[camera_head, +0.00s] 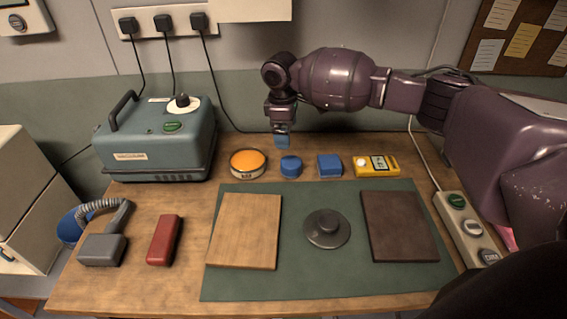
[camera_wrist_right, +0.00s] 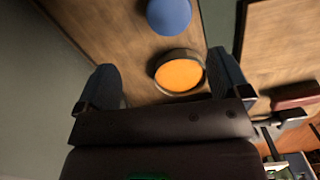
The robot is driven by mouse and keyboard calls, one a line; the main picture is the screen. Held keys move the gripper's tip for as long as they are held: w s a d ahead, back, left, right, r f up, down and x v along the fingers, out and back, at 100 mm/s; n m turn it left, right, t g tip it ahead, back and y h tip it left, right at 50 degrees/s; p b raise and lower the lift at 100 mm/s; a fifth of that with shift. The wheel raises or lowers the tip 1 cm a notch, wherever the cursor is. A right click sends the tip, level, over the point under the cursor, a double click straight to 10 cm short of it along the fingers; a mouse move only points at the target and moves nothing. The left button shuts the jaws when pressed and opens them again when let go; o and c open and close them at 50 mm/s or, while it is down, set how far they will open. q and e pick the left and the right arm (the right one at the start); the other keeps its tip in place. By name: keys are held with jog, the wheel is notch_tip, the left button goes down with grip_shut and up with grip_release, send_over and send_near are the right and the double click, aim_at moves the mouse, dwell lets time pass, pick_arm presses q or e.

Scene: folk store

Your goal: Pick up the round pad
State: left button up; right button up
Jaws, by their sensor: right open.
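A blue round pad (camera_head: 291,166) lies on the wooden table near its back, between an orange-topped round tin (camera_head: 248,163) and a blue square pad (camera_head: 329,165). My right gripper (camera_head: 282,141) points down above the back of the table, just behind the round pad and apart from it. In the right wrist view the right gripper (camera_wrist_right: 160,64) is open and empty. The orange-topped tin (camera_wrist_right: 180,74) shows between its fingers there, with the blue round pad (camera_wrist_right: 168,14) beyond, at the top edge. My left gripper is not in view.
A yellow meter (camera_head: 376,166) stands right of the square pad. A blue-grey machine (camera_head: 156,139) stands at the back left. On the green mat (camera_head: 320,283) lie a light wooden board (camera_head: 244,231), a dark round knobbed disc (camera_head: 327,229) and a dark board (camera_head: 399,226).

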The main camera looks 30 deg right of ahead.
jog(key=shift+s+f+g, duration=0.25)
jog(key=shift+s+g, duration=0.05)
jog(key=shift+s, duration=0.35)
jog(key=b, duration=0.1)
send_over(291, 161)
notch_tip(291, 161, down, 5)
jog(key=shift+w+a+r, duration=0.1)
jog(key=shift+w+r, duration=0.05)
jog(key=shift+r, duration=0.05)
jog(key=shift+f, duration=0.65)
jog(key=f, duration=0.1)
jog(key=f+b, duration=0.1)
jog(key=f, duration=0.1)
jog(key=shift+s+f, duration=0.2)
jog(key=shift+f, duration=0.5)
jog(key=c, duration=1)
